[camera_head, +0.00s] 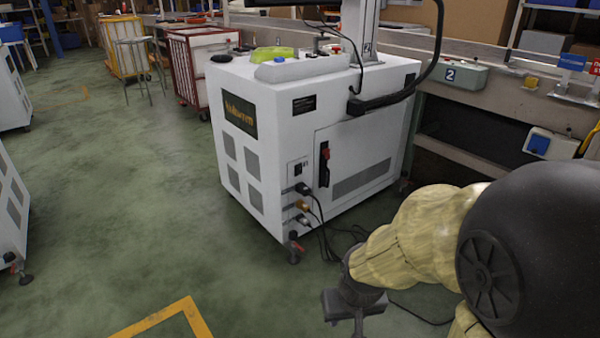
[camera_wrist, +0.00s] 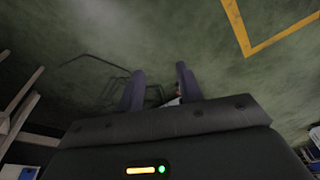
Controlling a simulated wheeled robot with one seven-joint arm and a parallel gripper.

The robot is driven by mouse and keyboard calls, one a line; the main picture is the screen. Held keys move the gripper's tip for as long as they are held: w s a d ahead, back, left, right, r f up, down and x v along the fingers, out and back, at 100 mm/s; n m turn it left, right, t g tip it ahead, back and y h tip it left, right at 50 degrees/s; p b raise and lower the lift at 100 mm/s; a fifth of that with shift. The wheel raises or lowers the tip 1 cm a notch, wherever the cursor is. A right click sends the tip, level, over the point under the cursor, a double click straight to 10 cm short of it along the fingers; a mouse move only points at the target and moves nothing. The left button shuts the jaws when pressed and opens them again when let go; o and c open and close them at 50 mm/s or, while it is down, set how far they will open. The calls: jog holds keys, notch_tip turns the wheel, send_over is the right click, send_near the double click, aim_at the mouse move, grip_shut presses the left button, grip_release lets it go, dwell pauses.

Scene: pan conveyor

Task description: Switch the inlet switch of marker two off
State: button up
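A white machine cabinet (camera_head: 280,150) stands left of my arm in the head view. A column on its top bears a small marker 2 (camera_head: 367,47). A small panel with a dark switch (camera_head: 298,169) sits low on the cabinet's right face, above plugged-in cables; its on or off position is too small to tell. My gripper (camera_head: 358,328) hangs low at the bottom of the head view, in front of the cabinet and apart from it. In the wrist view my gripper (camera_wrist: 160,72) has its fingers apart, with floor beyond them and nothing visibly held.
A grey-green box numbered 2 (camera_head: 450,75) sits on the conveyor side at right. A red-handled latch (camera_head: 325,160) is on the cabinet door. Black cables (camera_head: 325,225) hang to the floor.

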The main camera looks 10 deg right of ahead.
jog(key=shift+r, duration=0.1)
jog(key=c, duration=0.3)
jog(key=shift+r+p, duration=0.3)
jog(key=shift+p, duration=0.1)
jog(key=c, duration=0.4)
jog(key=w+p+v, duration=0.1)
jog(key=p+v, duration=0.4)
jog(key=w+p+v, duration=0.1)
jog(key=p+v, duration=0.5)
jog(key=w+r+p+v, duration=0.1)
jog(key=p+v, duration=0.5)
jog(key=shift+w+f, duration=0.1)
jog(key=shift+w, duration=0.3)
grip_shut()
jog(key=shift+f, duration=0.1)
jog(key=shift+f, duration=0.1)
